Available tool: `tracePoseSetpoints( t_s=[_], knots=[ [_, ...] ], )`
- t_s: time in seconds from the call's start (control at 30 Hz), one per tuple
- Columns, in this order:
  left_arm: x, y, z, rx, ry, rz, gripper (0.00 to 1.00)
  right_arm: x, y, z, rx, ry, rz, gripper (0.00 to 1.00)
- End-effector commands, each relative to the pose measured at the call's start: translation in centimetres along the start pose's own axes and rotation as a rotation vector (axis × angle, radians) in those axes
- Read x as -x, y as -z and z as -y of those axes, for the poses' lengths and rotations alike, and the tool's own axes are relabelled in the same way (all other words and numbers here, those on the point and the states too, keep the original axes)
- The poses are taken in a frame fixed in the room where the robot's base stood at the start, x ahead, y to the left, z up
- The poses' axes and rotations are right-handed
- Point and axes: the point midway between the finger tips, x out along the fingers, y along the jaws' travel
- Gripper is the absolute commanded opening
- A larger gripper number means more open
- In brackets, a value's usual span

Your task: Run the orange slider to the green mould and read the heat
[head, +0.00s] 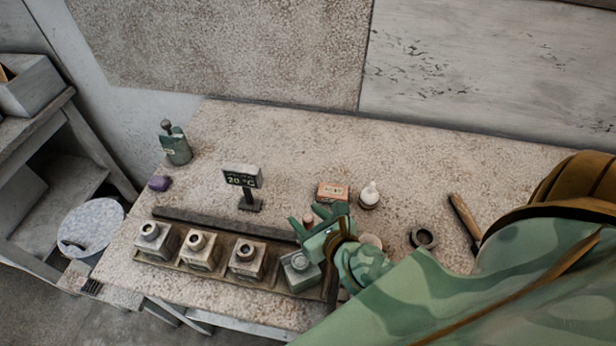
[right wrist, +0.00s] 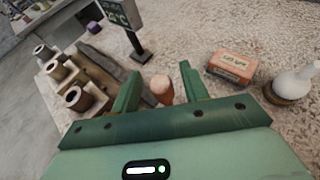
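The orange slider (head: 308,220) is a small peach-orange knob at the right end of a dark rail (head: 220,224) behind a row of moulds. It also shows in the right wrist view (right wrist: 162,89). My right gripper (head: 306,226) is open, its green fingers on either side of the knob with gaps visible in the right wrist view (right wrist: 160,76). The greyish-green mould (head: 300,270) is rightmost in the row, just in front of my right gripper and partly hidden. A small display (head: 242,178) behind the rail reads 20 °C. My left gripper is not in view.
Pale moulds (head: 199,251) fill the row's left part. An orange box (head: 332,192), a white bottle (head: 370,195), a dark ring (head: 423,238) and a wooden-handled tool (head: 465,216) lie near my right arm. A purple block (head: 159,183) and green pot (head: 175,147) stand left.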

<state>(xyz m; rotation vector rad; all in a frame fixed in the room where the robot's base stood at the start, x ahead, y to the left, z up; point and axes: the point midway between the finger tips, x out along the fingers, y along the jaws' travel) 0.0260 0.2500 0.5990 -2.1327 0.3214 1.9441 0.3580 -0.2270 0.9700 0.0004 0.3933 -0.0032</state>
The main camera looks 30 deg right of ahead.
Motion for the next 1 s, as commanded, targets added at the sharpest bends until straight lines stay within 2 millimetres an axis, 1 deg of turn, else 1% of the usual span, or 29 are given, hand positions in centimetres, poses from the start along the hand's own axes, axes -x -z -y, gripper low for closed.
tracePoseSetpoints(
  t_s=[0.23, 0.37, 0.47, 0.8, 0.9, 1.0],
  knots=[
    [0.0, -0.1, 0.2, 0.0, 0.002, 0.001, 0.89, 0.0, 0.0, 0.0, 0.0, 0.0, 0.001, 0.44],
    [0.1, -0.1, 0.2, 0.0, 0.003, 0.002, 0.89, 0.9, 0.0, 0.0, 0.0, 0.0, 0.0, 0.44],
    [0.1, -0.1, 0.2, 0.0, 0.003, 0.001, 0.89, 2.7, 0.1, 0.0, 0.0, -0.001, -0.002, 0.44],
    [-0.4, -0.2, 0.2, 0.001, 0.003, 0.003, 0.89, 11.8, 0.3, 0.0, 0.0, 0.0, -0.006, 0.44],
    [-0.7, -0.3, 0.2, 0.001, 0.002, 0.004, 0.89, 13.9, 0.2, 0.0, 0.0, 0.0, -0.005, 0.44],
    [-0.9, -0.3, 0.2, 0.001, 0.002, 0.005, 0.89, 15.2, 0.2, 0.0, -0.001, 0.0, -0.003, 0.44]
  ],
)
